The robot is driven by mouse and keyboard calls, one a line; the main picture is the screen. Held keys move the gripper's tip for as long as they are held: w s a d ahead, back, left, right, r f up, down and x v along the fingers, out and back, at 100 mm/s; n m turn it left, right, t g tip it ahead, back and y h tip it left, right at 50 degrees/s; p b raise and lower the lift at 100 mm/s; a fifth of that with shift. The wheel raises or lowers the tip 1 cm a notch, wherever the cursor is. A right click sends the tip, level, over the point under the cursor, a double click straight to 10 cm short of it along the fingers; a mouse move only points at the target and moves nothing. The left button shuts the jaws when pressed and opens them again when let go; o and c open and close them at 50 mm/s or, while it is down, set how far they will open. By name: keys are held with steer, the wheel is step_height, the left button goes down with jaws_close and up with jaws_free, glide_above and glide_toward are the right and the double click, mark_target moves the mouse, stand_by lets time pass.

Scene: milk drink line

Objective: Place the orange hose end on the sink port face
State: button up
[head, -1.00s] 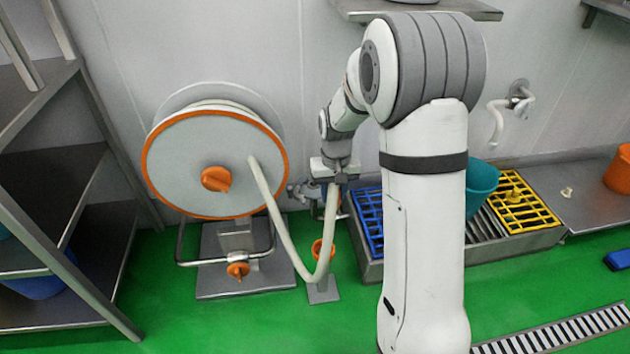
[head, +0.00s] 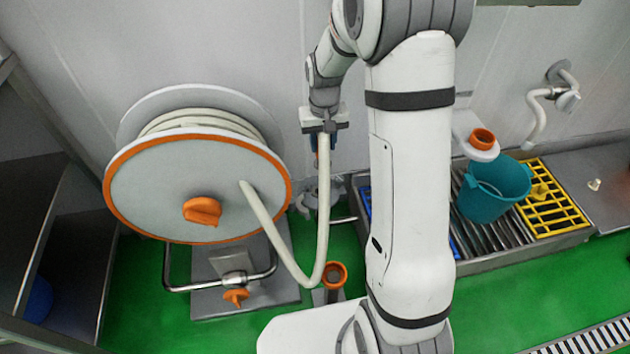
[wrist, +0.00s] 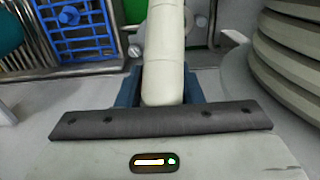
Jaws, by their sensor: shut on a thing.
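A cream hose (head: 323,200) runs from the reel (head: 197,185), hangs in a loop near the floor and rises to my gripper (head: 323,145). My gripper is shut on the hose; in the wrist view the hose (wrist: 165,50) lies between the blue fingers (wrist: 160,85). I cannot make out the orange hose end in either view. An orange ring-shaped port (head: 482,138) sits on a white bracket above the sink trough (head: 475,262), right of my arm and apart from my gripper; I take it as the sink port.
A second orange ring (head: 335,273) stands on a low stand beside the reel's base. A teal bucket (head: 492,190) and a yellow grate (head: 550,197) are at the trough. A metal shelf (head: 30,230) is at the left. Green floor (head: 500,300) is open in front of the trough.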

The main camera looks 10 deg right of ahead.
steer(key=shift+w+d, duration=0.15)
steer(key=shift+w, duration=0.1)
steer(key=shift+w+f, duration=0.1)
steer(key=w+f+m, duration=0.1)
steer(key=f, duration=0.5)
steer(key=w+f+m, duration=0.1)
steer(key=f, duration=0.5)
steer(key=w+f+m+b, duration=0.1)
steer(key=w+f, duration=0.1)
steer(key=f, duration=0.4)
steer(key=shift+f, duration=0.1)
